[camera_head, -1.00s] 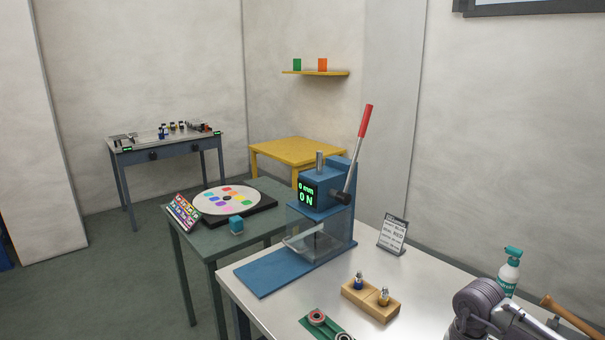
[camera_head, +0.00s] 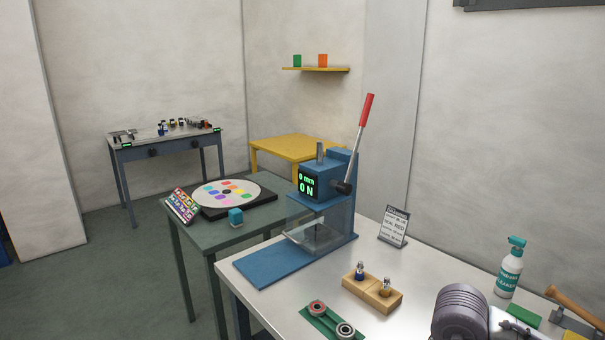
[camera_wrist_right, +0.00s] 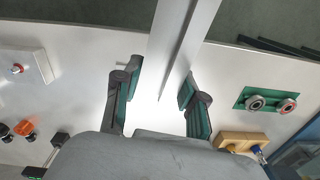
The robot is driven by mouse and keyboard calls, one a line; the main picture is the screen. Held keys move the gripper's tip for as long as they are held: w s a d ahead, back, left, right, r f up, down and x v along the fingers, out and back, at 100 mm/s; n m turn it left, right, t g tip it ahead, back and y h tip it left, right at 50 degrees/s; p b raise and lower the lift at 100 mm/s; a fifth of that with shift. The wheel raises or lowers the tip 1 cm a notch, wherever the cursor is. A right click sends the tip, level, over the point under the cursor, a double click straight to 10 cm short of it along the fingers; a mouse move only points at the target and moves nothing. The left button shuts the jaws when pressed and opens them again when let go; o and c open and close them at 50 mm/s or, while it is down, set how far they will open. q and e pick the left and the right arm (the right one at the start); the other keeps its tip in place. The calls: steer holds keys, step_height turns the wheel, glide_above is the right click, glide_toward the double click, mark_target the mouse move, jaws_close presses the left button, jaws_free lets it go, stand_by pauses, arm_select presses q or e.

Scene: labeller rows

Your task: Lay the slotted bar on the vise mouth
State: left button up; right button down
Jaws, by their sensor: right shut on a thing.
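A long pale grey metal bar with a lengthwise gap, which I take for the slotted bar (camera_wrist_right: 176,45), runs from the top edge of the right wrist view down between the fingers of my right gripper (camera_wrist_right: 160,98). The gripper is shut on it, above the light table top. My left gripper is in neither view. I cannot make out a vise mouth in either view.
A blue press (camera_head: 322,185) with a red-tipped lever stands on the metal table (camera_head: 405,268). A wooden block (camera_head: 372,293) with two small fittings, a green plate (camera_head: 322,318) with rings, a sign (camera_head: 393,226) and a spray bottle (camera_head: 510,268) are nearby.

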steer(key=s+n, duration=0.1)
steer(key=n, duration=0.3)
steer(key=s+a+n, duration=0.1)
steer(key=s+n, duration=0.1)
steer(key=n, duration=0.2)
steer(key=s+n+b, duration=0.1)
steer(key=n, duration=0.2)
steer(key=shift+s+a+r+n, duration=0.3)
steer(key=shift+r+n, duration=0.05)
steer(key=shift+n, duration=0.05)
